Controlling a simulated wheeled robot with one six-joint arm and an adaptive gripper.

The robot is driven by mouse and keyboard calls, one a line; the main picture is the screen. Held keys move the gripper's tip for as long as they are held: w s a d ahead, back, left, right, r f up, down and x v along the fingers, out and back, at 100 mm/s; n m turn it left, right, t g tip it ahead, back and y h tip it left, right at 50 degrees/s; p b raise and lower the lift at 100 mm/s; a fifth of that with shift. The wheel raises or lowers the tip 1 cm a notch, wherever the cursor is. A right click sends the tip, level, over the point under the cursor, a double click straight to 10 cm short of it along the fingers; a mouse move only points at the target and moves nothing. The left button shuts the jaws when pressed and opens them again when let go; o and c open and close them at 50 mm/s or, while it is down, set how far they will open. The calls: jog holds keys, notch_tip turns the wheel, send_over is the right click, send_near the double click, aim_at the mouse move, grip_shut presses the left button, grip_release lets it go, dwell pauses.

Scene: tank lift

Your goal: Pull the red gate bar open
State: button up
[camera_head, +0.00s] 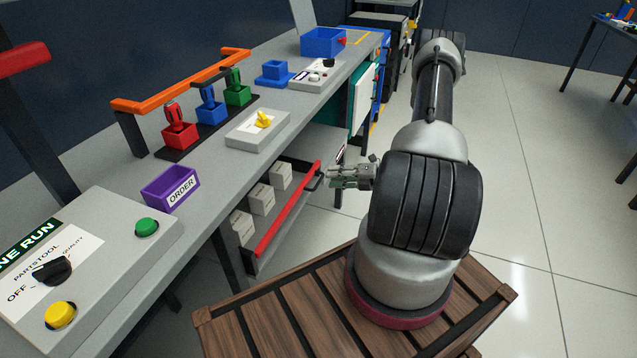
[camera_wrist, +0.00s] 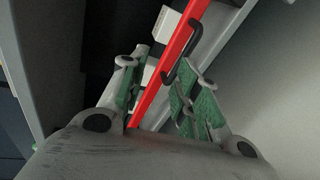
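The red gate bar (camera_head: 287,214) runs along the front of the lower shelf under the workbench. It has a black handle (camera_head: 314,183) near its far end. In the wrist view, the bar (camera_wrist: 172,67) crosses diagonally, and its handle (camera_wrist: 183,56) lies just ahead of the fingers. My gripper (camera_head: 331,177) is beside the handle in the head view. In the wrist view, my gripper (camera_wrist: 172,72) has its green-padded fingers spread, with bar and handle appearing between them. I cannot tell whether a finger touches the handle.
Several pale boxes (camera_head: 262,199) sit behind the bar on the shelf. The workbench (camera_head: 213,163) above carries an orange rail (camera_head: 185,83), coloured holders and a button panel (camera_head: 85,260). Open floor (camera_head: 540,190) lies to the right.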

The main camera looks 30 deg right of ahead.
aim_at(319, 181)
jog(key=w+a+f, duration=0.1)
jog(key=w+a+f+m, duration=0.1)
jog(key=w+f, duration=0.1)
jog(key=w+a+f+m+t+h, duration=0.1)
jog(key=w, duration=0.1)
jog(key=shift+w+a+f, duration=0.25)
jog(key=shift+a+f, duration=0.1)
jog(key=shift+f, duration=0.05)
grip_shut()
